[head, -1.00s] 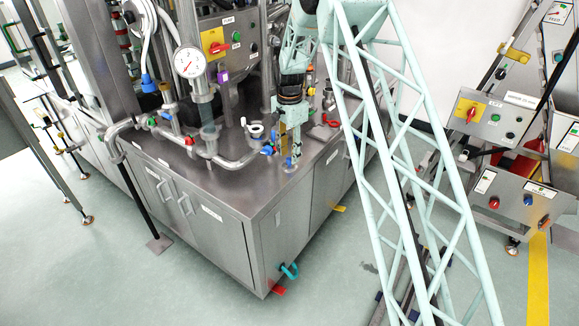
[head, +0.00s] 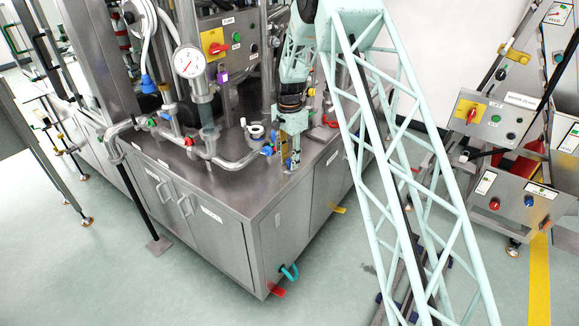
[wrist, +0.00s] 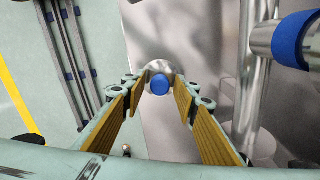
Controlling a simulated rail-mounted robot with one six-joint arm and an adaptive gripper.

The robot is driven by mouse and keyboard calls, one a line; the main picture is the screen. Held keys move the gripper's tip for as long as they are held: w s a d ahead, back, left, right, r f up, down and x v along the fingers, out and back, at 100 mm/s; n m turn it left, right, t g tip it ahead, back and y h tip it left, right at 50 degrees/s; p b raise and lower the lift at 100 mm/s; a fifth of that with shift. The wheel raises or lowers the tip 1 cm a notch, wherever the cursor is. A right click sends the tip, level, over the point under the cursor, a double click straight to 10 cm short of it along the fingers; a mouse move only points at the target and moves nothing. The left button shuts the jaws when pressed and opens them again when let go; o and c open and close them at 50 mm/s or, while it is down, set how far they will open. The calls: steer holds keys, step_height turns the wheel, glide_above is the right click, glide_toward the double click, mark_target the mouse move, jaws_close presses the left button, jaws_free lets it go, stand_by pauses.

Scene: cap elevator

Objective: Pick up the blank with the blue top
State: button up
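The blank with the blue top (wrist: 160,85) is in the middle of the wrist view, seen from above, with a round silver surface around its blue top. My gripper (wrist: 160,92) is open, with one yellow-padded finger on each side of the blank. Small gaps show between the fingers and the blue top, and I see no contact. In the head view my gripper (head: 290,158) points down close over the right corner of the steel cabinet top. The blank cannot be made out clearly there.
The steel cabinet (head: 240,205) carries pipes and a round gauge (head: 188,62) left of my gripper. In the wrist view a pipe with a blue band (wrist: 297,40) is close on the right. Open floor (head: 120,280) lies in front of the cabinet.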

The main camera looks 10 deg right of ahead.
steer(key=c, duration=0.8)
steer(key=shift+r, duration=0.2)
steer(key=shift+r+p, duration=0.5)
steer(key=shift+r, duration=1.2)
steer(key=s, duration=0.5)
steer(key=s+p, duration=0.1)
steer(key=s, duration=0.4)
steer(key=s+r, duration=0.1)
steer(key=s, duration=0.5)
steer(key=shift+d+r, duration=0.1)
steer(key=shift+d, duration=0.3)
